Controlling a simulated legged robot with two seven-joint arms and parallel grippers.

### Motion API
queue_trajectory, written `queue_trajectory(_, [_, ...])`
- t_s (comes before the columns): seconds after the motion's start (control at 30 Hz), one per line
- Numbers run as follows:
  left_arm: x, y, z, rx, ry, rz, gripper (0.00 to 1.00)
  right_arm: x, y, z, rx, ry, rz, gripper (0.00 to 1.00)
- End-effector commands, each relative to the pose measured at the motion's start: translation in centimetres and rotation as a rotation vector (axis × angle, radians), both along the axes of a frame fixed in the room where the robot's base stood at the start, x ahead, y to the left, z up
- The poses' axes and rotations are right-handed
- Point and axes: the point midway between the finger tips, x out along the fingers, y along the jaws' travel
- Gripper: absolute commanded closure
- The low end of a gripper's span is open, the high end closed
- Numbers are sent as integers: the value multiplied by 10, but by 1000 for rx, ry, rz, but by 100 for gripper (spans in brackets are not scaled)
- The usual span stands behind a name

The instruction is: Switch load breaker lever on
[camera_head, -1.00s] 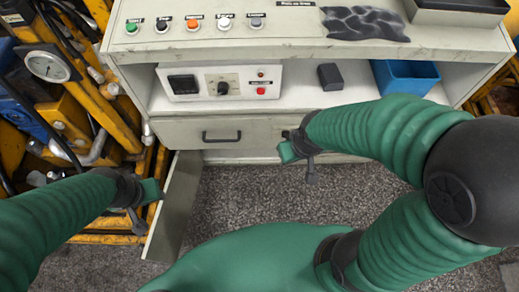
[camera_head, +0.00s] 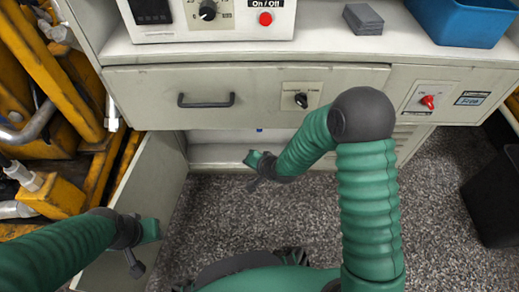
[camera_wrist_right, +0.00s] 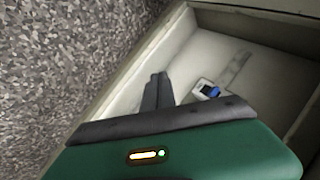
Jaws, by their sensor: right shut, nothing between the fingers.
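A small white device with a blue part (camera_wrist_right: 208,91) sits inside the open lower compartment in the right wrist view; I cannot tell the blue part's position. In the head view only a small blue bit (camera_head: 260,130) shows under the drawer's edge. My right gripper (camera_head: 253,185) is in front of the compartment's opening. In the right wrist view its dark fingers (camera_wrist_right: 157,92) are together and empty, to the left of the device and apart from it. My left gripper (camera_head: 133,264) is by the open cabinet door, and its fingers are too small to judge.
The open door (camera_head: 150,195) stands left of the opening. Above are a drawer with a handle (camera_head: 206,100), a black rotary switch (camera_head: 301,101) and a red switch (camera_head: 428,102). A dark bin (camera_head: 495,195) stands on the right. Yellow machinery (camera_head: 60,100) crowds the left.

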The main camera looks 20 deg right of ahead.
Motion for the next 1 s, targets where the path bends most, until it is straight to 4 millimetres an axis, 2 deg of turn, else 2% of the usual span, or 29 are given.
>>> queue_trajectory(0.03, [0, 0, 0, 0, -1, 0, 64, 14, 11, -17, 122, -25, -80, 100])
queue_trajectory(0.1, [0, 0, 0, 0, 0, 0, 64, 34, 26, -29, 317, -71, -204, 100])
queue_trajectory(0.2, [0, 0, 0, 0, 0, 0, 64, 58, 41, -42, 622, -132, -387, 100])
queue_trajectory(0.27, [0, 0, 1, 0, 0, 0, 64, 68, 43, -48, 816, -167, -502, 100])
queue_trajectory(0.37, [0, 0, 0, 0, 0, 0, 64, 77, 37, -56, 1149, -230, -695, 100])
queue_trajectory(0.43, [0, 0, 0, 0, 0, 0, 64, 78, 23, -62, 1383, -285, -823, 100])
queue_trajectory(0.6, [0, 0, 0, 0, 0, 0, 64, 60, -18, -76, 1847, -442, -1045, 100])
queue_trajectory(0.7, [0, 0, 0, 0, 0, 0, 64, 47, -36, -81, 2006, -517, -1102, 100])
queue_trajectory(0.8, [0, 0, 0, 0, 0, 0, 64, 40, -44, -83, 2078, -552, -1122, 100])
queue_trajectory(1.0, [0, 0, 0, 0, 0, 0, 64, 39, -45, -83, 2089, -558, -1123, 100])
